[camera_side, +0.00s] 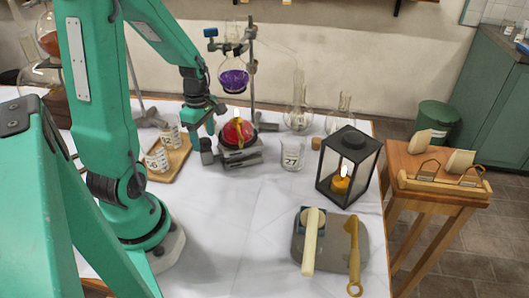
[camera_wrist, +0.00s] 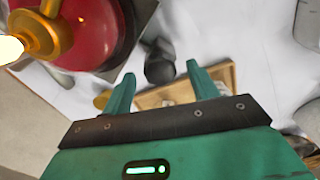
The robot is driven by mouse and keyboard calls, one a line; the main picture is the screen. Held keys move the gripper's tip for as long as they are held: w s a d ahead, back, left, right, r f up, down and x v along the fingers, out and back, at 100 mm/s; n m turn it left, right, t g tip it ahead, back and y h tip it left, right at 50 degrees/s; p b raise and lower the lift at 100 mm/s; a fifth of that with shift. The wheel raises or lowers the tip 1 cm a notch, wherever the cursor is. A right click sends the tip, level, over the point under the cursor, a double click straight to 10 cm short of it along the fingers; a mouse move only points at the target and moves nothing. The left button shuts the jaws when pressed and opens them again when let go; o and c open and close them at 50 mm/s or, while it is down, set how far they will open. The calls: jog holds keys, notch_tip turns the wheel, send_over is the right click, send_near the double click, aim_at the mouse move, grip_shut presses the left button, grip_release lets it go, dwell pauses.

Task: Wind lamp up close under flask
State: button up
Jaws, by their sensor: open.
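The purple flask (camera_side: 233,80) hangs in a clamp on a metal stand. The red lamp (camera_side: 237,132), with a brass burner and a lit flame, stands below it on a small grey jack (camera_side: 241,157); a gap shows between flame and flask. In the wrist view the lamp (camera_wrist: 88,35) is at upper left. A dark knob (camera_side: 206,150) sticks out at the jack's left side. My gripper (camera_side: 204,127) is open just above the knob. In the wrist view the knob (camera_wrist: 160,66) shows between the tips of my gripper (camera_wrist: 160,73); I cannot tell whether they touch it.
A wooden tray (camera_side: 175,166) with labelled beakers lies left of the jack. A beaker marked 27 (camera_side: 292,154) and a black lantern (camera_side: 348,165) stand to the right. A grey board (camera_side: 333,247) with tools lies at the front right. The front middle of the table is clear.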

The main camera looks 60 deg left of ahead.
jog(key=shift+f, duration=0.45)
jog(key=c, duration=1)
